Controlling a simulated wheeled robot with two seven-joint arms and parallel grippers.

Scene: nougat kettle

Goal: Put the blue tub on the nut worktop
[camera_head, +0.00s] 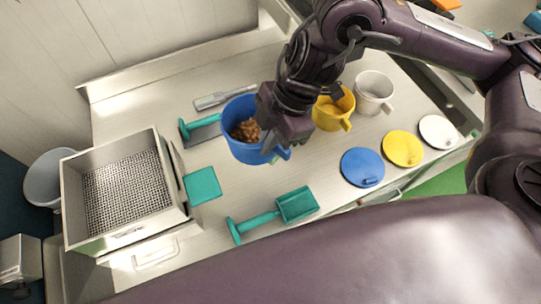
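The blue tub (238,147) stands left of centre on or just above a pale worktop (225,223), with brown nuts inside. I cannot tell whether its base touches the surface. My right gripper (270,146) comes down from the upper right over the tub's right rim, close to its handle. The wrist hides part of the rim and most of the fingers, so I cannot tell whether they are shut on the tub. My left gripper is not in view. No label shows which surface is the nut worktop.
A metal box with a mesh bottom (67,203) stands at left. Teal scoops (297,204) lie near the tub. A yellow tub (333,111) and a white tub (373,92) stand to the right. Blue (361,166), yellow (402,148) and white lids (438,131) lie near the front edge.

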